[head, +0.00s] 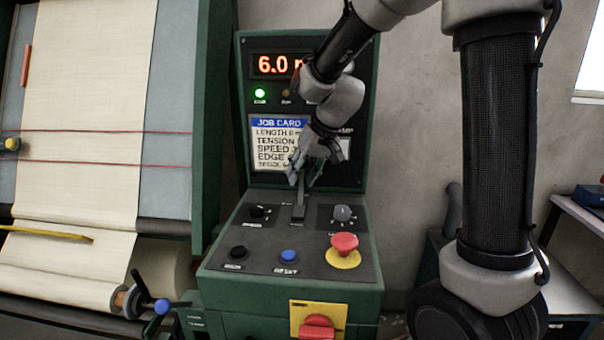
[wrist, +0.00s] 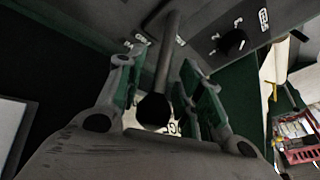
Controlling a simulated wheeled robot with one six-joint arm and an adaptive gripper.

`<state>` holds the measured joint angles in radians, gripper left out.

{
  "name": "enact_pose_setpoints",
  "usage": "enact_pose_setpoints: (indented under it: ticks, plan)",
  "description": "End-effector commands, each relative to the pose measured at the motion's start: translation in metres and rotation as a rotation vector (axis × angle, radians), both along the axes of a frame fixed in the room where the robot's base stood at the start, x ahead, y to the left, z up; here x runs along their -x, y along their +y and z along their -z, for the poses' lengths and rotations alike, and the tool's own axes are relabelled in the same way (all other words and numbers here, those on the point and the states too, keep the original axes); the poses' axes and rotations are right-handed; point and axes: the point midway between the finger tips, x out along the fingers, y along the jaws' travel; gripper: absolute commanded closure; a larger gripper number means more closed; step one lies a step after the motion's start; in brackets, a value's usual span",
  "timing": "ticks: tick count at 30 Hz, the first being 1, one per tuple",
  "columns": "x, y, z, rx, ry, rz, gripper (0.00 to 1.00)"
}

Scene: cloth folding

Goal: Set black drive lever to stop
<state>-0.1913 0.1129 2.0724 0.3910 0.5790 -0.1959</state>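The drive lever (head: 300,208) rises from a slot in the sloping top of the green control console. Its upper end is hidden by my gripper in the head view. In the wrist view, the lever's grey shaft (wrist: 167,60) ends in a black knob (wrist: 154,110) near the gripper's palm. My gripper (head: 302,180) is over the lever, pointing down at the panel. In the wrist view, my gripper (wrist: 164,75) has its green-padded fingers apart, one on each side of the lever, with gaps showing. The slot's position labels are too small to read.
Black (head: 239,252), blue (head: 289,256) and red mushroom (head: 344,244) buttons sit nearer the front. The upright panel has a red display (head: 278,65), a lit green lamp (head: 260,93) and a job card (head: 277,145).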

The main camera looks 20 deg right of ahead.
Motion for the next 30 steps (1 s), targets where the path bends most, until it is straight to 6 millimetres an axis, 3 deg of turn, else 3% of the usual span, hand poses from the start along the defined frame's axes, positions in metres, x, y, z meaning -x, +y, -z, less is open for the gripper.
enact_pose_setpoints:
  ticks: [1,5,22,30]
  plan:
    - [0.0,0.0,0.0,0.0,0.0,0.0,0.77]
    - [0.0,0.0,0.0,0.0,0.0,0.0,1.0]
    - [0.0,-0.001,-0.004,0.006,-0.018,0.001,1.0]
    - [0.014,0.004,-0.011,0.077,-0.185,0.001,1.0]
